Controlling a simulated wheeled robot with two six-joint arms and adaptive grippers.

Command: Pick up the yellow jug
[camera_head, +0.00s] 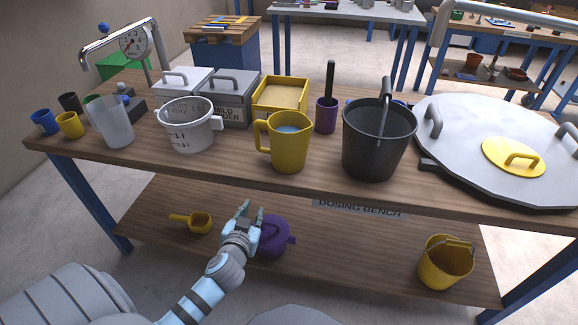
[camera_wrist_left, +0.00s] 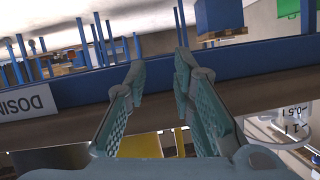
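The yellow jug (camera_head: 288,146) stands upright near the front edge of the dosing bench top (camera_head: 235,160), with its handle to the left and a bluish liquid inside. My left gripper (camera_head: 248,210) is below and in front of the bench edge, lower than the jug and apart from it. In the left wrist view its fingers (camera_wrist_left: 158,85) are spread apart with nothing between them. A yellow patch low in that view may be the jug, but I cannot tell. My right gripper is not in view.
A white measuring jug (camera_head: 188,128) stands left of the yellow jug, and a dark grey bucket (camera_head: 375,145) stands right of it. Behind are a yellow tray (camera_head: 262,108) and a purple cup (camera_head: 326,118). A purple pot (camera_head: 273,240) sits on the lower shelf near my gripper.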

